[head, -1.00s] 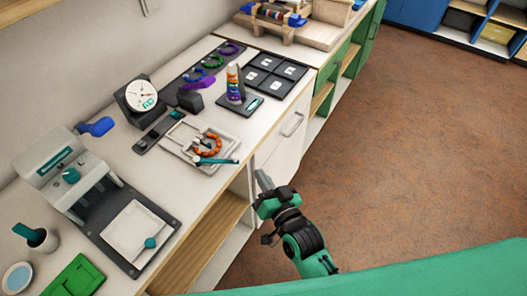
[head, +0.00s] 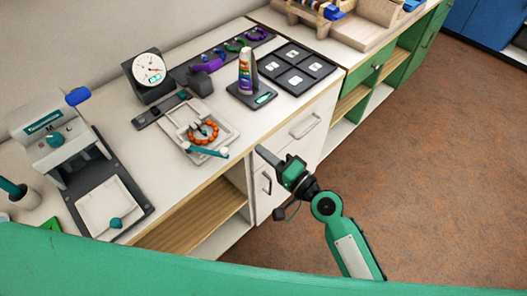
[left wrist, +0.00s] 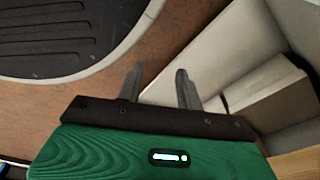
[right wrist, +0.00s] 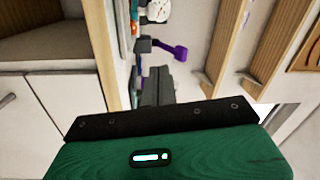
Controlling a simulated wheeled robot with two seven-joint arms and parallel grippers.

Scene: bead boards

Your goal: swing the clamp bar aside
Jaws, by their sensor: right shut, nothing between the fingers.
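The clamp bar (head: 208,152) is a thin teal bar with a pale end, lying across the front of a white bead board (head: 227,133). A ring of orange beads (head: 191,137) lies on the board behind the bar. My right gripper (head: 262,152) is shut and empty, just off the bench's front edge, to the right of the bar's end and apart from it. Its closed fingers also show in the right wrist view (right wrist: 158,85). My left gripper (left wrist: 158,82) is open and empty in the left wrist view, and out of the head view.
A dial gauge (head: 148,68) stands behind the board. A striped bottle (head: 246,75) on a dark base and a black tray (head: 290,88) stand to the right. A press-like device (head: 58,135) stands left. A drawer handle (head: 305,126) projects below the bench edge.

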